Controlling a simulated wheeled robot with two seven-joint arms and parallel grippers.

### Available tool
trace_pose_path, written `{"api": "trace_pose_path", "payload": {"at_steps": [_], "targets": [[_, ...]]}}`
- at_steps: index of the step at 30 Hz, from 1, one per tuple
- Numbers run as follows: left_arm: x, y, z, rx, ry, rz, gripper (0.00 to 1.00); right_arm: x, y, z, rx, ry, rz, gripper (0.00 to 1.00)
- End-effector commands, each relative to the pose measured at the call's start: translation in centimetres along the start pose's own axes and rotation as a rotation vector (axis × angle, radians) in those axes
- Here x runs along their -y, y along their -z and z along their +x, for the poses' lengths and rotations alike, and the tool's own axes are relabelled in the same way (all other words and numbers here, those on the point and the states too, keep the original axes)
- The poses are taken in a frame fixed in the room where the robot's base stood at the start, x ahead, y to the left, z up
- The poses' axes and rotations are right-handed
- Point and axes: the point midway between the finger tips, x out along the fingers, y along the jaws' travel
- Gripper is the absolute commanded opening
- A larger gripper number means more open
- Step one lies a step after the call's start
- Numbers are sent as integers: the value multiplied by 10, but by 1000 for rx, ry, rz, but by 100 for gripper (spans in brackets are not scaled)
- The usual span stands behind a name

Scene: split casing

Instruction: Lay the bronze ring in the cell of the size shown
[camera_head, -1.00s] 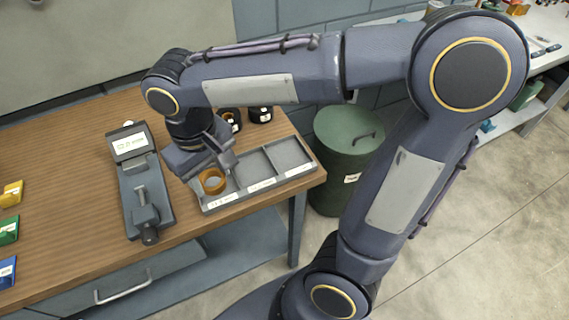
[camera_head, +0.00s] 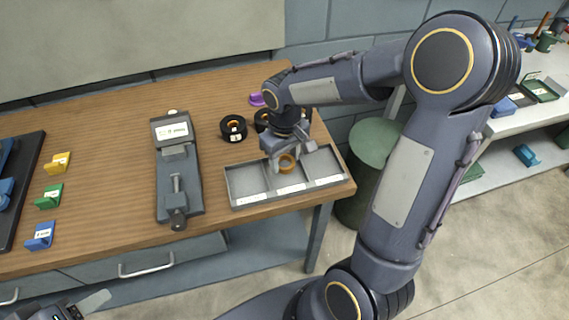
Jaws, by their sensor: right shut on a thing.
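The bronze ring (camera_head: 287,165) is held by my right gripper (camera_head: 288,156), which is shut on it above the back part of the middle cell. I cannot tell whether the ring touches the tray. The grey tray (camera_head: 233,207) has three cells in a row, each with a white label on its front edge too small to read. The left cell (camera_head: 247,182) and the right cell (camera_head: 324,167) look empty. A grey gauge (camera_head: 180,192) with a small display (camera_head: 172,132) stands left of the tray; its reading is unclear. Part of my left gripper (camera_head: 80,306) shows at the bottom left; its jaws cannot be made out.
Black rolls (camera_head: 233,127) and a purple piece (camera_head: 257,99) lie behind the tray. Yellow (camera_head: 57,163), green (camera_head: 49,196) and blue (camera_head: 39,236) blocks stand at the left beside a dark board (camera_head: 22,190). A green bin (camera_head: 374,145) stands right of the table.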

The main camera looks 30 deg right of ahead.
Motion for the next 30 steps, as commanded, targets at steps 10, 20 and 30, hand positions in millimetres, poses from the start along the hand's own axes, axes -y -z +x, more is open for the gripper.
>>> {"api": "trace_pose_path", "payload": {"at_steps": [10,20,30], "targets": [[0,-1,1,0,0,0,54,1,0,28,0,0,0,19],[2,-2,3,0,0,0,54,1,0,31,0,1,0,54],[0,0,0,0,0,0,54,1,0,27,0,1,0,56]]}}
